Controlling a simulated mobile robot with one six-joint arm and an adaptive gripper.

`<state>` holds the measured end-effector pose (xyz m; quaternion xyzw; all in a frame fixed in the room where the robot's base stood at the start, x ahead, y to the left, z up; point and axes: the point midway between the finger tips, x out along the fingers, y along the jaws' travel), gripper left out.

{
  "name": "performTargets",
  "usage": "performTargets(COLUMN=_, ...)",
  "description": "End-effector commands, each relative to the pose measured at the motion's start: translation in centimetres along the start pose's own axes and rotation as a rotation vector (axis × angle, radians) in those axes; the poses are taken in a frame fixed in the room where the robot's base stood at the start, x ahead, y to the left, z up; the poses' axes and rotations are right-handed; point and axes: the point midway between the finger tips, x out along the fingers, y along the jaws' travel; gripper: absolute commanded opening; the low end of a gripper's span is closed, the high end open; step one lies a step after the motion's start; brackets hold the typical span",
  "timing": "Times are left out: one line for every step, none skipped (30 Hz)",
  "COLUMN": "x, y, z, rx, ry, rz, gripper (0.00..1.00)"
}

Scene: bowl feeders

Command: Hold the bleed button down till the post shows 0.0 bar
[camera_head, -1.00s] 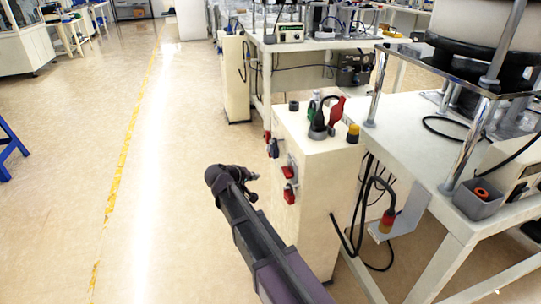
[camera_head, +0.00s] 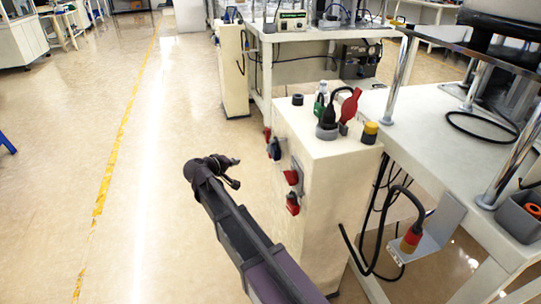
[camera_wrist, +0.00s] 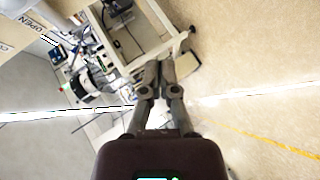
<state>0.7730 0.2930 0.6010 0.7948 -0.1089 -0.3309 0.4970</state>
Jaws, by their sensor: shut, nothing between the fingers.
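A cream post (camera_head: 318,225) stands right of my gripper in the head view. On its top are a yellow-topped black part (camera_head: 370,132), a red handle (camera_head: 350,105), a green part and a small black knob (camera_head: 297,99). Red fittings (camera_head: 292,178) and a grey-blue one (camera_head: 274,150) sit on its left side. I cannot tell which part is the bleed button, and no pressure reading is legible. My gripper (camera_head: 230,171) is over open floor left of the post, apart from it. In the wrist view my gripper (camera_wrist: 159,73) is shut and empty.
A white bench (camera_head: 440,112) with metal posts stands close to the right of the post. Black cables and a red-yellow plug (camera_head: 411,240) hang at its side. Another equipment bench (camera_head: 330,40) is behind. The aisle floor (camera_head: 70,170) at left is clear.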

Motion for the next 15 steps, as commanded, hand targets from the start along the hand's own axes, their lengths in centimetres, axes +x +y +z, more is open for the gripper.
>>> performTargets(x=0.03, y=0.05, z=0.02, rx=0.000, ry=-0.001, rz=0.000, gripper=0.00)
performTargets(x=0.05, y=0.06, z=0.04, rx=0.001, ry=-0.001, rz=0.000, gripper=0.00)
performTargets(x=0.08, y=0.08, z=0.06, rx=0.001, ry=-0.001, rz=0.000, gripper=0.00)
performTargets(x=0.10, y=0.10, z=0.07, rx=0.001, ry=-0.002, rz=0.000, gripper=0.00)
performTargets(x=0.12, y=0.11, z=0.08, rx=0.001, ry=-0.002, rz=0.000, gripper=0.00)
performTargets(x=0.14, y=0.12, z=0.10, rx=0.001, ry=-0.002, rz=0.000, gripper=0.00)
performTargets(x=0.16, y=0.14, z=0.12, rx=0.001, ry=-0.002, rz=0.000, gripper=0.00)
performTargets(x=0.19, y=0.16, z=0.14, rx=0.001, ry=-0.003, rz=0.000, gripper=0.00)
performTargets(x=0.23, y=0.19, z=0.18, rx=0.001, ry=-0.003, rz=0.001, gripper=0.00)
performTargets(x=0.28, y=0.22, z=0.21, rx=0.001, ry=-0.003, rz=0.001, gripper=0.00)
performTargets(x=0.33, y=0.26, z=0.26, rx=0.002, ry=-0.003, rz=0.001, gripper=0.00)
performTargets(x=0.42, y=0.33, z=0.33, rx=0.002, ry=-0.003, rz=0.001, gripper=0.00)
performTargets(x=0.51, y=0.39, z=0.40, rx=0.002, ry=-0.004, rz=0.001, gripper=0.00)
performTargets(x=0.61, y=0.46, z=0.47, rx=0.002, ry=-0.004, rz=0.001, gripper=0.00)
performTargets(x=0.76, y=0.58, z=0.59, rx=0.002, ry=-0.004, rz=0.001, gripper=0.00)
